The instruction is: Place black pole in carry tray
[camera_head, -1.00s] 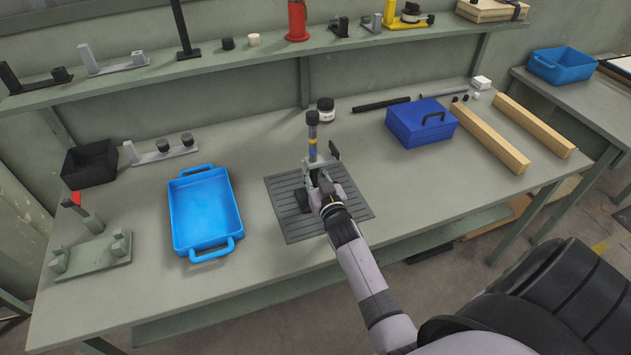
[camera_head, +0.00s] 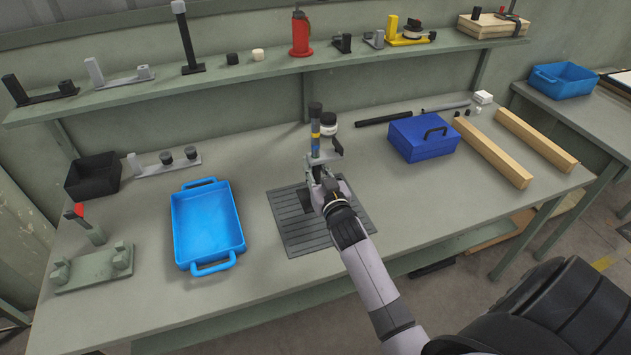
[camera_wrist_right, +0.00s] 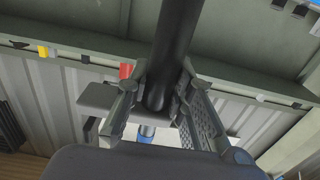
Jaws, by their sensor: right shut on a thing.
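The carry tray looks to be the bright blue tray (camera_head: 207,225) with two handles, lying empty on the bench left of the ribbed mat. My right gripper (camera_head: 321,165) is above the mat. In the right wrist view its fingers (camera_wrist_right: 163,92) are shut on a black pole (camera_wrist_right: 180,38), which runs out past the top edge. My left gripper is not in view.
A dark blue box (camera_head: 410,145), a lying black rod (camera_head: 383,118) and two wooden beams (camera_head: 492,152) are at the right. A black bin (camera_head: 92,180) and a green fixture (camera_head: 92,268) stand left. A loaded shelf (camera_head: 270,70) runs behind.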

